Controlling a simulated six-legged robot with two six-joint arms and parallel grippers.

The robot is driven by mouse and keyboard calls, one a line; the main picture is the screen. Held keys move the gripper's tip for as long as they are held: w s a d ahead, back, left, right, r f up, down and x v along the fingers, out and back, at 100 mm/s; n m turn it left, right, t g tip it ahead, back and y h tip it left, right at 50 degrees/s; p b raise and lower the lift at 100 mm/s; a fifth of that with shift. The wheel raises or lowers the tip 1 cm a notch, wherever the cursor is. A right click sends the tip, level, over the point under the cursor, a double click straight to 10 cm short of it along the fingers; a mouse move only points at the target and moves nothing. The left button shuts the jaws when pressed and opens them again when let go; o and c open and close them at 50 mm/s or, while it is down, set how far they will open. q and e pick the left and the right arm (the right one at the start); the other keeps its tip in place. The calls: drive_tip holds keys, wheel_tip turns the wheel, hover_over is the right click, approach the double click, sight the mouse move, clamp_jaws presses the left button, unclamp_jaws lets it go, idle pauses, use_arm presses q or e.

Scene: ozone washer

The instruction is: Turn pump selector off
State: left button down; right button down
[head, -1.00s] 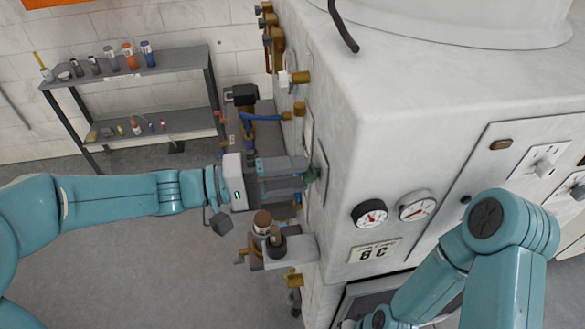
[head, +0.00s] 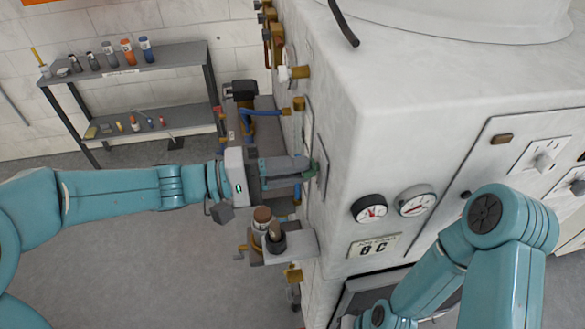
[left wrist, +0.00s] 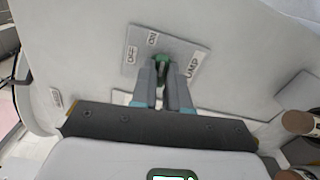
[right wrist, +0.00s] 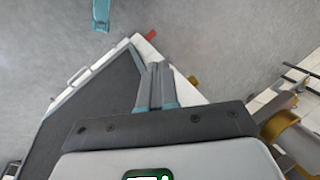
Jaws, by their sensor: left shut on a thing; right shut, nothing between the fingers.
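The pump selector is a green knob (left wrist: 162,62) on a light plate (left wrist: 188,50) marked ON, OFF and PUMP in the left wrist view.
The white washer body (head: 400,110) fills the right side, with two gauges (head: 370,208) on its front. Pipes and a brown-capped fitting (head: 263,216) stand close to my left gripper. A grey shelf (head: 120,75) with bottles is at the back left.

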use_arm(q)
drive_tip(key=n+p, duration=0.6)
drive_tip(key=n, duration=1)
drive_tip(key=shift+p, duration=0.35)
drive_tip(key=shift+f+n, duration=0.15)
drive_tip(key=shift+n, duration=0.25)
drive_tip(key=c, duration=1.1)
unclamp_jaws()
drive_tip(key=shift+a, duration=0.15)
